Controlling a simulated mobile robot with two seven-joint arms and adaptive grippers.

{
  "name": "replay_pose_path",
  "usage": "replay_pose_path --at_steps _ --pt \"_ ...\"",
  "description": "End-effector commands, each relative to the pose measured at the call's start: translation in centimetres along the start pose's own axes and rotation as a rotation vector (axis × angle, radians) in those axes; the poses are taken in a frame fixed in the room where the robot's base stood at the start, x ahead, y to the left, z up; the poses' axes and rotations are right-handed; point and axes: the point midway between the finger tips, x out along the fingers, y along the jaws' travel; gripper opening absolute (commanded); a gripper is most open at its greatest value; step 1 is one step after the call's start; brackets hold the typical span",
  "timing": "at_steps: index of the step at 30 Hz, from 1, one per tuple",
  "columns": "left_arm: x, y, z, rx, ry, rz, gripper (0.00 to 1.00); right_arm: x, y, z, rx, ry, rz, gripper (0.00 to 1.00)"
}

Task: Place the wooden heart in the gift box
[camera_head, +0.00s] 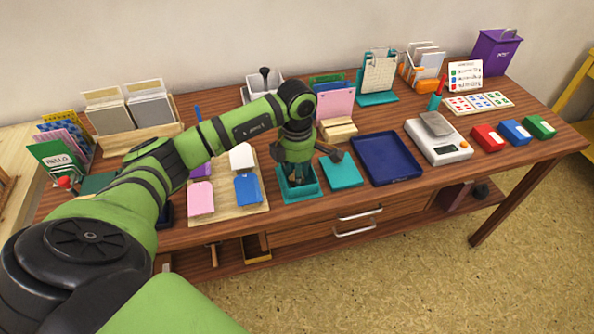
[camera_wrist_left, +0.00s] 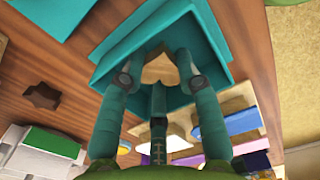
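The gift box (camera_head: 298,194) is an open teal box near the table's front edge. In the left wrist view its wall (camera_wrist_left: 122,42) and darker inside show around my fingers. The wooden heart (camera_wrist_left: 160,69) is pale wood and lies between my fingertips, within the box's outline. My left gripper (camera_head: 296,176) points down into the box. In the left wrist view its fingers (camera_wrist_left: 158,72) stand on both sides of the heart, with one finger below it. I cannot tell whether they press on it or whether it touches the box floor. My right gripper is out of view.
A flat teal square (camera_head: 341,170) lies right of the box, with a dark blue tray (camera_head: 386,158) beyond it. A wooden board (camera_head: 228,206) with coloured tags is to the left. A brown star-shaped piece (camera_wrist_left: 41,96) lies close by. A scale (camera_head: 438,141) stands further right.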

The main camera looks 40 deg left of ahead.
Motion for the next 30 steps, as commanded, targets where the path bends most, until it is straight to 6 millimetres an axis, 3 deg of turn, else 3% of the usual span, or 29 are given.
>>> replay_pose_path --at_steps 9,14,24,30 --pt "-0.1 0.0 0.0 -0.001 0.0 0.0 0.41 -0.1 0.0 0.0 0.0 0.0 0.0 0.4" --pt "-1.1 0.1 0.1 -0.001 -0.002 0.003 0.41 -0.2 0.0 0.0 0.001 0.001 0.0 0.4" --pt "-8.2 0.1 0.1 0.0 -0.004 0.005 0.41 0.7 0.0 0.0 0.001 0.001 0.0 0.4" --pt "-11.3 0.1 0.1 0.0 -0.002 0.003 0.41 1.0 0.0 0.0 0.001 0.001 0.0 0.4"
